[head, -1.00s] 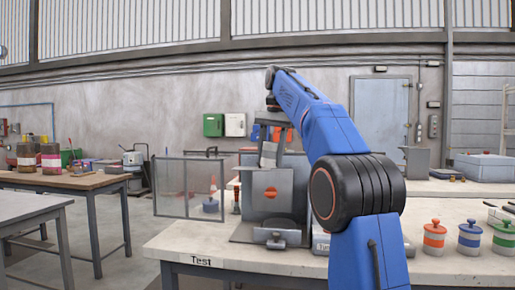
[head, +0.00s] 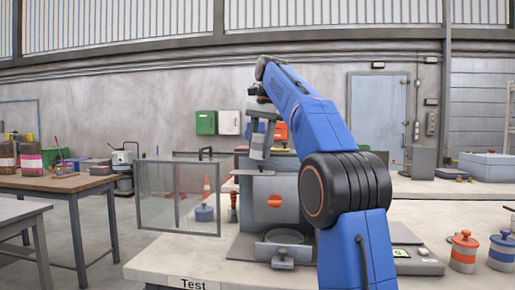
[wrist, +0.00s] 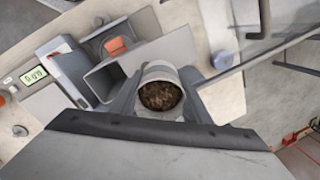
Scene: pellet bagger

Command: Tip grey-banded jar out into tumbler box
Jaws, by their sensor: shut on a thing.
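My gripper (head: 259,136) is shut on a pale jar (head: 258,152), which it holds above the test table. The wrist view shows this jar (wrist: 161,88) without a lid, with brown pellets inside. The gripper fingers sit on both sides of it. I cannot make out a grey band clearly. A grey box-like machine with an orange mark, which looks like the tumbler box (head: 290,210), stands below the jar. In the wrist view the grey open-topped box (wrist: 108,78) lies just left of the jar, which is apart from it.
A clear guard screen (head: 165,200) stands left of the machine. A scale with a green display (head: 405,253) sits to its right. Orange-banded (head: 464,252) and blue-banded (head: 503,253) lidded jars stand at the table's right. A wooden table (head: 60,184) is at the left.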

